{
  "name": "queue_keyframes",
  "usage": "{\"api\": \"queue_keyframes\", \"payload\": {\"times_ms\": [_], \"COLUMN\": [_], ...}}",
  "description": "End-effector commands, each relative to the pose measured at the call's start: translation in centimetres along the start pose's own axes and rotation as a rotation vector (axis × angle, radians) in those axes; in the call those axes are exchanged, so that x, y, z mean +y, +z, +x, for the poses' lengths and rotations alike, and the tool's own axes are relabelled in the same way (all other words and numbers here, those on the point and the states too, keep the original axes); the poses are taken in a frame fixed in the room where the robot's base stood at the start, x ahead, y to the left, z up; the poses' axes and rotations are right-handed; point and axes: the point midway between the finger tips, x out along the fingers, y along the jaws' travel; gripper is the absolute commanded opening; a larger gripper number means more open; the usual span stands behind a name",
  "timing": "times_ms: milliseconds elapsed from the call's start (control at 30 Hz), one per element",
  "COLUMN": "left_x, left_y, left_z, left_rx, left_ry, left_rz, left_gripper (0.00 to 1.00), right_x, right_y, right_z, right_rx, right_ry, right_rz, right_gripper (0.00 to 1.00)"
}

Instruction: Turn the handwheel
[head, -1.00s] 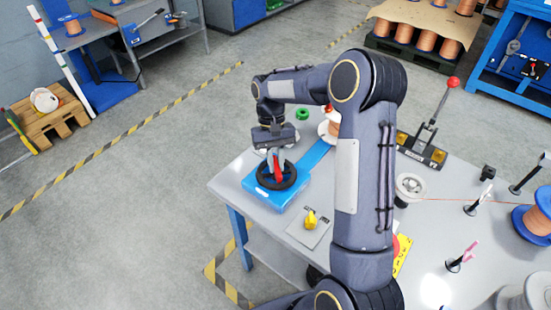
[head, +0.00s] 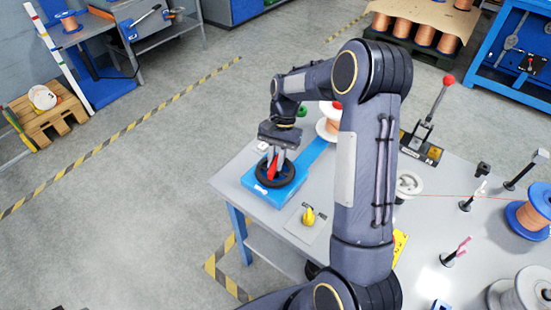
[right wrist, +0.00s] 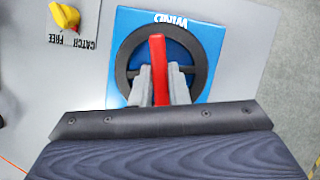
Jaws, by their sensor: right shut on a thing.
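The handwheel has a black rim (head: 289,181) and sits on a blue base (head: 254,187) at the left end of the grey table. A red bar (head: 272,171) stands out on the wheel. My right gripper (head: 274,163) comes down from above and is shut on the red bar. In the right wrist view its two grey fingers (right wrist: 161,84) flank the red bar (right wrist: 158,55), inside the black rim (right wrist: 122,62). The fingers hide part of the wheel's middle. My left gripper is not in view.
A yellow knob (head: 309,216) on a plate marked CATCH and FREE stands near the wheel. A red-topped lever (head: 437,100), a copper spool (head: 540,209) and several posts stand farther right. My right arm hides part of the table.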

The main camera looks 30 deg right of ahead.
Motion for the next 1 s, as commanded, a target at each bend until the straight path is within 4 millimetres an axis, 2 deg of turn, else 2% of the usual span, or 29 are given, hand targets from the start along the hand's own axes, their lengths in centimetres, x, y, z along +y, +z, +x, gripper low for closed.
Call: {"api": "queue_keyframes", "payload": {"times_ms": [433, 467, 600, 867, 1000], "left_x": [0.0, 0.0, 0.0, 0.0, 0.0], "left_y": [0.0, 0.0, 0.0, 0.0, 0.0], "left_z": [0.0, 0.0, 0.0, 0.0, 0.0], "left_rx": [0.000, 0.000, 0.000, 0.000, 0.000], "left_ry": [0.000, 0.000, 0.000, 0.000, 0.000], "left_rz": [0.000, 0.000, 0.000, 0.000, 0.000], "left_gripper": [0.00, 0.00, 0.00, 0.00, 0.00], "right_x": [0.0, 0.0, 0.0, 0.0, 0.0], "right_y": [-0.1, -0.1, -0.1, 0.0, -0.1], "right_z": [-0.1, -0.1, -0.1, -0.1, -1.1], "right_rx": [0.006, 0.006, 0.005, 0.002, 0.004], "right_ry": [-0.007, -0.007, -0.006, -0.004, -0.006], "right_rz": [0.008, 0.007, 0.007, 0.007, 0.007], "right_gripper": [0.00, 0.18, 0.36, 0.36, 0.36]}}
